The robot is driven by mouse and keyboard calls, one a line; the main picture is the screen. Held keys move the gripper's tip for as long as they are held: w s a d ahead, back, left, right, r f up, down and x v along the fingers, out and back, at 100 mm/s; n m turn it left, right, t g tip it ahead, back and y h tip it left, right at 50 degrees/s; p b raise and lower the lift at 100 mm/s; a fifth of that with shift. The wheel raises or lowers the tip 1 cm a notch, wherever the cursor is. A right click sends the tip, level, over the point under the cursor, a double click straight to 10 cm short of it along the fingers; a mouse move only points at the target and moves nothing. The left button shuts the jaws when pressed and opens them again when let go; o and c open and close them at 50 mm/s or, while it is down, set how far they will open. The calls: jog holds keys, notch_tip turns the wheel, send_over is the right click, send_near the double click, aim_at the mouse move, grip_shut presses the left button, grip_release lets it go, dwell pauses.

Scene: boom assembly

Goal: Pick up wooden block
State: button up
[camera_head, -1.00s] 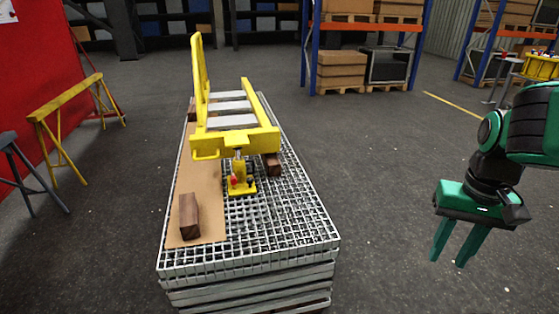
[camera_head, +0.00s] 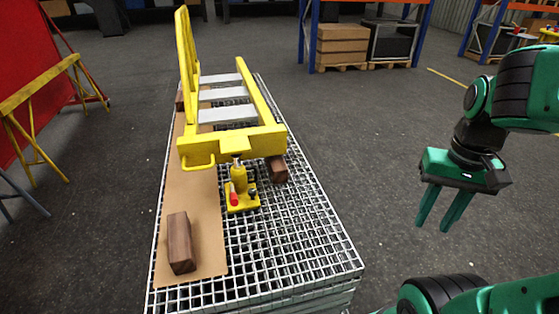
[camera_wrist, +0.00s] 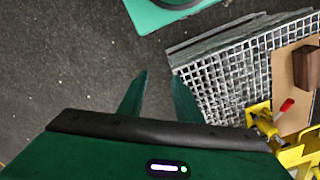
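A dark brown wooden block (camera_head: 180,243) lies on a brown board (camera_head: 195,205) at the near left of a metal grating stack. In the wrist view the block (camera_wrist: 306,67) shows at the right edge. A second wooden block (camera_head: 277,169) sits under the right side of the yellow boom frame (camera_head: 230,140), partly hidden by it. My gripper (camera_head: 440,224) hangs over the floor to the right of the stack, well apart from both blocks. Its two fingers are spread and empty; they also show in the wrist view (camera_wrist: 157,95).
A yellow jack (camera_head: 240,190) with a red part stands on the grating (camera_head: 290,250) under the frame's front. A yellow trestle (camera_head: 40,95) stands at left, shelving (camera_head: 360,40) at the back. The floor between grating and gripper is clear.

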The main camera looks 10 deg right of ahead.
aim_at(281, 171)
jog(key=shift+w+a, duration=0.15)
jog(key=shift+w, duration=0.2)
